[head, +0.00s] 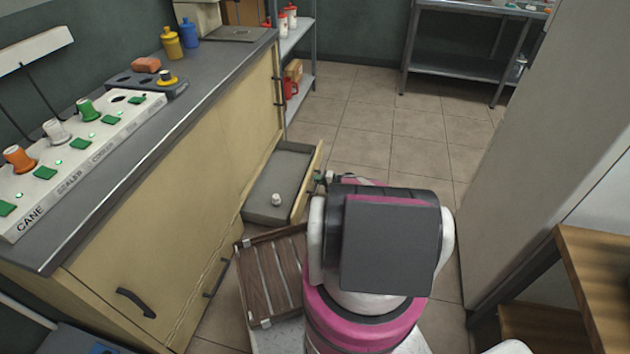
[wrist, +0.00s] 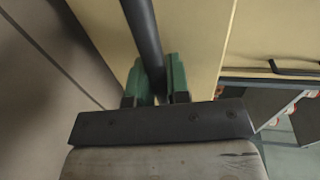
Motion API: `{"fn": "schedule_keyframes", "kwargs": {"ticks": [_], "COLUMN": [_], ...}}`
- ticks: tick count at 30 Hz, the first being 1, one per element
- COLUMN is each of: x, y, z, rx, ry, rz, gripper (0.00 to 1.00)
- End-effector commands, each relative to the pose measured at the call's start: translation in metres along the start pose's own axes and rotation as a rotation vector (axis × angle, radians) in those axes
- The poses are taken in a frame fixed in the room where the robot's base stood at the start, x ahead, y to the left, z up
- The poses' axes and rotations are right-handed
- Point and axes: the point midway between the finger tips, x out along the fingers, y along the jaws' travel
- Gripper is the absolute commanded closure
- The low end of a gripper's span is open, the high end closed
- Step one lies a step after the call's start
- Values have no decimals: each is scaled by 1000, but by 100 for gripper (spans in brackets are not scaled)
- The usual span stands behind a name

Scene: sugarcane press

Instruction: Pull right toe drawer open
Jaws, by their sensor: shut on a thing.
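The right toe drawer (head: 262,212) is the low drawer at the far end of the cream cabinet. It stands pulled out, with its grey inside showing and a small white object (head: 277,200) in it. Its cream front panel (head: 308,182) faces my arm. My gripper (head: 323,178) is at the outer side of that panel, partly hidden behind my arm. In the wrist view, the green fingers of my gripper (wrist: 156,68) are shut on the drawer's dark bar handle (wrist: 141,28), one on each side of it.
A slatted wooden tray (head: 272,272) lies between my body and the cabinet (head: 185,190). Another low handle (head: 217,278) is nearer on the cabinet. A shelf rack (head: 300,78) stands beyond the drawer. Tiled floor (head: 400,135) is clear beyond my arm; a wooden table (head: 598,262) is at right.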

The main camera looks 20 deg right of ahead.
Motion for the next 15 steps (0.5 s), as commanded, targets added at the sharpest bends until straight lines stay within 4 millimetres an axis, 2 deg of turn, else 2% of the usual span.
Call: {"fn": "schedule_keyframes", "kwargs": {"ticks": [7, 8, 9, 10, 15], "x": [0, 0, 0, 0, 0], "y": [0, 0, 0, 0, 0], "z": [-1, -1, -1, -1, -1], "rx": [0, 0, 0, 0, 0], "ry": [2, 2, 1, 1, 1], "rz": [0, 0, 0, 0, 0], "gripper": [100, 80, 67, 59, 59]}}
